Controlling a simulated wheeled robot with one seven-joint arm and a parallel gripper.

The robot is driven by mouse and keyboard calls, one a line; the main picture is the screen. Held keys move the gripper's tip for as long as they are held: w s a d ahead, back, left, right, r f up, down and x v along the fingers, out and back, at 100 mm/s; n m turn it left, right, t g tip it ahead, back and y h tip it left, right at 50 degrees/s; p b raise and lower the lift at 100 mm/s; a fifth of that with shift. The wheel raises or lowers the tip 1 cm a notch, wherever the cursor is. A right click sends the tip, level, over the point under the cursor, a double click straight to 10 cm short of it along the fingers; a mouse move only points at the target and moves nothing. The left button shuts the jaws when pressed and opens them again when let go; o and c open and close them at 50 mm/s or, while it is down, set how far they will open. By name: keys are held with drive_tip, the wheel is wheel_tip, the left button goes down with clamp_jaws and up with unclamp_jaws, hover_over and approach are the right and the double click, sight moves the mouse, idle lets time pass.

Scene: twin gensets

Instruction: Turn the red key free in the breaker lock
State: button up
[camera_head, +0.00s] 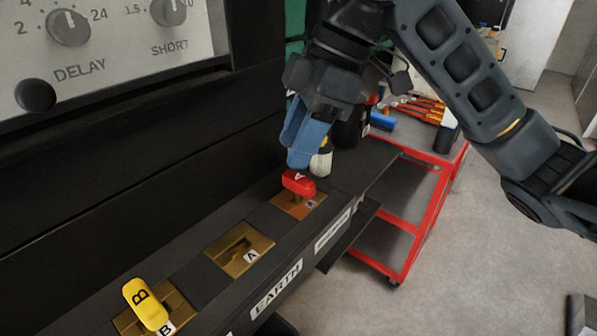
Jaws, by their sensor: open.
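The red key (298,183), marked A, sits in a brass lock plate (301,204) at the far end of the dark ledge. My gripper (303,150) has blue fingers and hangs just above and behind the red key. It is open, and no key shows between the fingers. I cannot tell whether a fingertip touches the key. The key's shaft and slot are mostly hidden under its head.
A brass plate labelled A (240,248) has an empty slot. A yellow key (146,303) marked B stands in the nearest plate. A panel with dials (110,50) rises at left. A red tool trolley (425,205) stands beyond the ledge, with open floor at right.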

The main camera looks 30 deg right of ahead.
sight(298, 176)
drive_tip(key=m, duration=0.2)
drive_tip(key=m+t+h, duration=0.1)
drive_tip(key=m, duration=0.2)
drive_tip(key=shift+s+t, duration=0.1)
drive_tip(key=shift+t, duration=0.2)
drive_tip(key=m, duration=0.1)
drive_tip(key=s+m+h+p, duration=0.1)
drive_tip(key=m, duration=0.1)
drive_tip(key=shift+s+d+f+m+t+p, duration=0.2)
drive_tip(key=shift+m+t+p, duration=0.1)
drive_tip(key=shift+t, duration=0.1)
drive_tip(key=shift+s+d+m+h+p, duration=0.15)
drive_tip(key=shift+m+h+p, duration=0.25)
drive_tip(key=shift+m, duration=0.2)
drive_tip(key=shift+s+f+m, duration=0.1)
drive_tip(key=shift+f+m, duration=0.15)
drive_tip(key=shift+m, duration=0.15)
drive_tip(key=shift+b+x, duration=1.85)
drive_tip(key=shift+x, duration=0.95)
